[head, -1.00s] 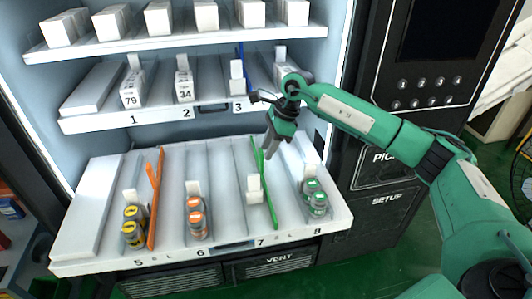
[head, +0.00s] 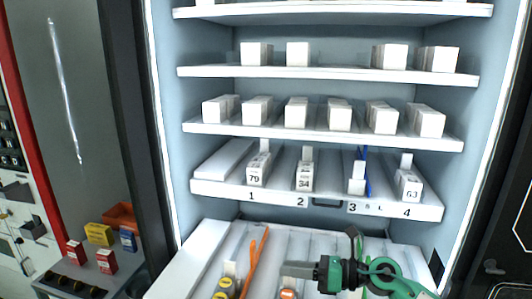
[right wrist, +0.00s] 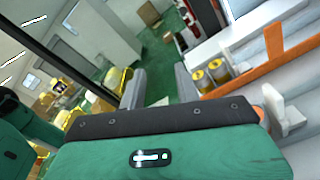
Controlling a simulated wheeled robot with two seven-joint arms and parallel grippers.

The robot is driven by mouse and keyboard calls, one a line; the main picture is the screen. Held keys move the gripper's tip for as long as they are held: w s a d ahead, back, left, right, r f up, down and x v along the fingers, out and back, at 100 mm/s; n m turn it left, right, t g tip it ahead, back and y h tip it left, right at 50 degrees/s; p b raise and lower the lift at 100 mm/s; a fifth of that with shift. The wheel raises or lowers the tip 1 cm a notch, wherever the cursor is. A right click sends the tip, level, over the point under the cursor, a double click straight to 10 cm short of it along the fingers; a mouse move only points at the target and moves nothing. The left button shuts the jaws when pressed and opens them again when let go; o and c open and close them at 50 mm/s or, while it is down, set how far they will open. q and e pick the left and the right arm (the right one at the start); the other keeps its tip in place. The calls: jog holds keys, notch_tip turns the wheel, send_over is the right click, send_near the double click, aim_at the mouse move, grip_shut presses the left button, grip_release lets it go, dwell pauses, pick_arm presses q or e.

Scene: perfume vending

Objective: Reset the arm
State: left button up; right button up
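My right gripper (head: 284,270) reaches in from the lower right of the head view and points left, over the bottom shelf (head: 190,262) of the vending cabinet. In the right wrist view the two grey fingers of the right gripper (right wrist: 158,88) stand apart with nothing between them, so it is open and empty. Yellow-topped jars (head: 225,286) stand in the left lane of that shelf, beside an orange divider (head: 256,262). Orange-topped jars (head: 287,294) show below the gripper, partly cut off. My left gripper is in no view.
The shelf above, lanes 1 to 4 (head: 325,205), holds white boxes and a blue divider (head: 366,172). More white boxes (head: 296,111) stand on the higher shelves. The cabinet's side walls bound the space. Small red and yellow boxes (head: 99,234) sit outside at the left.

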jog(key=s+d+f+m+t+h, duration=0.25)
jog(key=d+m+t+h, duration=0.2)
jog(key=m, duration=0.75)
jog(key=s+d+f+m+t+h, duration=0.2)
jog(key=d+f+m+t+h, duration=0.3)
jog(key=m, duration=0.7)
jog(key=s+d+f+m+t+h, duration=0.25)
jog(key=m+h, duration=0.35)
jog(key=m, duration=0.5)
jog(key=s+d+f+m+g, duration=0.2)
jog(key=s+f+m+g, duration=0.35)
jog(key=s, duration=0.65)
jog(key=s+d+f+m+g, duration=0.25)
jog(key=s+f+g, duration=0.55)
jog(key=s, duration=0.4)
notch_tip(320, 180, down, 31)
jog(key=s+d+f+g+h, duration=0.1)
jog(key=s+d+f, duration=0.2)
jog(key=s+f, duration=1.7)
jog(key=shift+f+g, duration=0.35)
jog(key=shift+f, duration=0.2)
